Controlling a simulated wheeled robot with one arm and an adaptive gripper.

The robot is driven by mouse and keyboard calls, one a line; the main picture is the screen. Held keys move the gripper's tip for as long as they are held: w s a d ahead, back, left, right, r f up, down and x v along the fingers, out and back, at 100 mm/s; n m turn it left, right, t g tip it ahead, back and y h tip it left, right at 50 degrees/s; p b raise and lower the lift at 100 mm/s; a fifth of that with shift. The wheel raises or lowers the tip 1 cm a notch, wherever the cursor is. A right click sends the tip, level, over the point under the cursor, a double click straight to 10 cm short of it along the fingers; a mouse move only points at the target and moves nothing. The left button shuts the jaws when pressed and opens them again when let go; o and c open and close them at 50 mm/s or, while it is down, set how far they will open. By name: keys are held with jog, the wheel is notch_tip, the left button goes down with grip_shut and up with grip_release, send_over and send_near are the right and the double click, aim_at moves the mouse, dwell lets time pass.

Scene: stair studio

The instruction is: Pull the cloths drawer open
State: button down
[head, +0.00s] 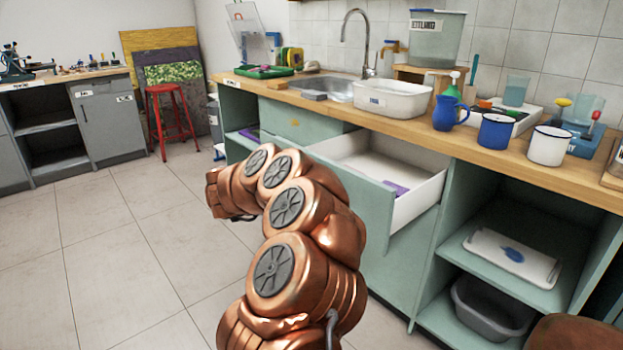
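A drawer (415,205) with white inner sides stands pulled out from the green cabinet below the worktop. A purple folded piece, perhaps a cloth (396,188), lies inside near its front right; the rest of the visible floor is bare. The drawer's green front (372,212) is partly covered by my copper arm, so its handle and any label are hidden. My arm reaches up in front of the drawer and bends to the left. My gripper does not show; it is hidden behind or beyond the arm's links, so I cannot tell whether it touches the drawer.
The worktop (465,140) holds a white basin (393,98), a blue jug (446,114) and two mugs. Open shelves (508,268) with a white tray and grey tub are right of the drawer. A red stool (170,118) stands back left; the tiled floor (115,240) is clear.

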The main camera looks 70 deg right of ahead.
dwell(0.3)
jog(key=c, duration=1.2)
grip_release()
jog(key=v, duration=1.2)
